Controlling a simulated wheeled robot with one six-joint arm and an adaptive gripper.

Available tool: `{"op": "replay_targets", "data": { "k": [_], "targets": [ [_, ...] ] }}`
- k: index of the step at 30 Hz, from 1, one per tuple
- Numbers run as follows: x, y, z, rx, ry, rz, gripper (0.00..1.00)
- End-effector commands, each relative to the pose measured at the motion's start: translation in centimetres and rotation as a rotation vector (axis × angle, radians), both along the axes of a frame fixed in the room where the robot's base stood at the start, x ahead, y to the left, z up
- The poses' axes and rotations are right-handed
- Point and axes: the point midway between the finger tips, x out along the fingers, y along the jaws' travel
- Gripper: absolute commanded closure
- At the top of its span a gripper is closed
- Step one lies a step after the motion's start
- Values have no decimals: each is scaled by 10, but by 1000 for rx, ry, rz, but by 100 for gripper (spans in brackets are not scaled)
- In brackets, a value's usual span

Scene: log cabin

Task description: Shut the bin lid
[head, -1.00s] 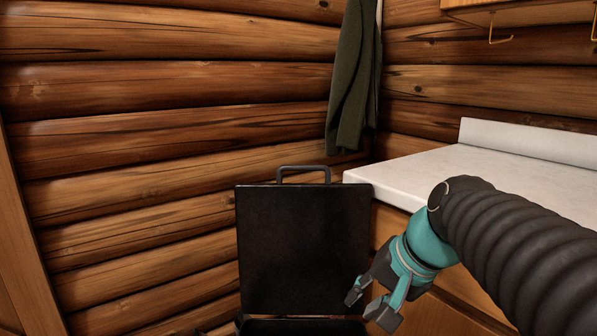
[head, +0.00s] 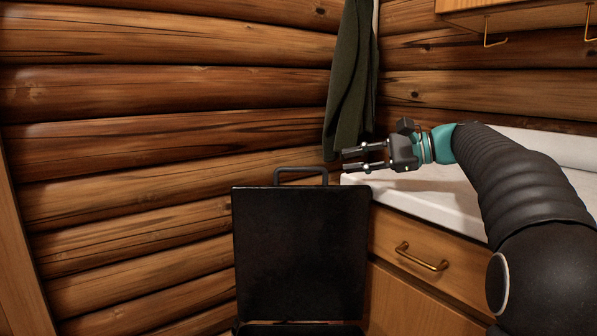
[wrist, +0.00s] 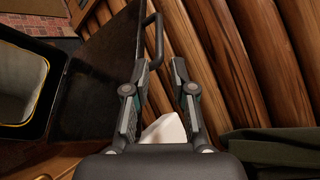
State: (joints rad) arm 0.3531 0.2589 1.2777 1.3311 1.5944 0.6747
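The bin's black lid (head: 300,250) stands open and upright in the head view, with a dark handle (head: 301,172) along its top edge. Only a strip of the bin's rim (head: 300,328) shows below it. My gripper (head: 347,160) is open and empty, above and to the right of the lid's top right corner, with its fingers pointing left.
A white counter (head: 425,190) with a wooden drawer and brass pull (head: 422,257) is on the right, under my arm. A dark green garment (head: 350,85) hangs behind my gripper. Log walls (head: 150,130) close in behind the lid. Hooks (head: 495,35) hang at upper right.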

Motion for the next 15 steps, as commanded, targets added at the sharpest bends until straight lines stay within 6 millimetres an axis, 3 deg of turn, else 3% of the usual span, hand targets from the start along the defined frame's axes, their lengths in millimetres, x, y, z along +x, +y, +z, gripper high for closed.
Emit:
{"op": "replay_targets", "data": {
  "k": [15],
  "targets": [
    [28, 85, -23, -3, 1, 4, 75]
  ]
}}
